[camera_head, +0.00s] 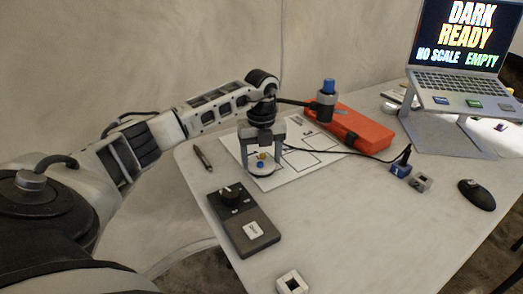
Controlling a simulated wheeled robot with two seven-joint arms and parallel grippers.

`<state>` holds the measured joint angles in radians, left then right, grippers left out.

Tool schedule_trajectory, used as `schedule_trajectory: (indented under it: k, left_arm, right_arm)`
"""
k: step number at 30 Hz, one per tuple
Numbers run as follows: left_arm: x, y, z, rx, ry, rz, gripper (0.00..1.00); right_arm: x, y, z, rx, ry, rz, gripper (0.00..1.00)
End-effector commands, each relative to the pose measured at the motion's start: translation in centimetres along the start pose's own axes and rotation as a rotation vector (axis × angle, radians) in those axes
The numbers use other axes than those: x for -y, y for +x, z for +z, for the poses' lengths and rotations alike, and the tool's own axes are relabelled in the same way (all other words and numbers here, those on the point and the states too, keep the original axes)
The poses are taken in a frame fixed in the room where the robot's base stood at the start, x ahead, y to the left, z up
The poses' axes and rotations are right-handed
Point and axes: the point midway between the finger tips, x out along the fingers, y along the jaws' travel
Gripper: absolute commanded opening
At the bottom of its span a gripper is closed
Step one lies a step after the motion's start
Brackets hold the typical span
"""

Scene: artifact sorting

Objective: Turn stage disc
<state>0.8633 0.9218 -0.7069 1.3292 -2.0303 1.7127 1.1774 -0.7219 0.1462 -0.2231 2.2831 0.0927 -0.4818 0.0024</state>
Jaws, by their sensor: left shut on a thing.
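The stage disc (262,170) is a small pale round plate on the white sheet near the back of the table. A small yellow piece and a blue piece show on it. My left gripper (262,153) points down over the disc, with one finger at each side, and is shut on it. The fingers partly hide the disc's edges, and the exact contact is too small to make out. My right gripper is not in view.
A dark control box (243,222) with a knob stands in front of the disc. Behind are a blue-topped device (327,98) and an orange case (362,132). A laptop (462,55) reads "DARK READY NO SCALE EMPTY". A mouse (477,194) lies right; the front middle is mostly clear.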

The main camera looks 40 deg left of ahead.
Motion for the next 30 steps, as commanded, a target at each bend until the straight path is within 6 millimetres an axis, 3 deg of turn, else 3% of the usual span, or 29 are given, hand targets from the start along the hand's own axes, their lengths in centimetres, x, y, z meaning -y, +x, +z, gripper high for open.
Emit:
schedule_trajectory:
  k: [1, 11, 12, 14, 24, 30]
  left_arm:
    - [0.0, -0.4, 0.0, -0.001, -0.034, 0.001, 0.45]
    - [0.1, 0.0, 0.0, 0.001, -0.071, -0.002, 0.45]
    - [0.1, 0.0, 0.0, 0.001, -0.071, -0.002, 0.73]
    - [0.1, 0.0, 0.0, 0.001, -0.071, -0.002, 0.9]
    - [0.1, -0.3, 0.0, 0.001, -0.07, -0.002, 0.9]
    - [0.1, -3.2, 0.1, 0.004, -0.07, -0.004, 0.9]
  right_arm:
    - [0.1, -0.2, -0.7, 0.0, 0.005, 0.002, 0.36]
    - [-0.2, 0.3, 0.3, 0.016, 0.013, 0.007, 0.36]
    - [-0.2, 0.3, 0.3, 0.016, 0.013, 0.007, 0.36]
    - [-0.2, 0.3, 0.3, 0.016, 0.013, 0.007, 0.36]
    - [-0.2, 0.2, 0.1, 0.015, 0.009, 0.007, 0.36]
    - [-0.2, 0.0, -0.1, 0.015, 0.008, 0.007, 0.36]
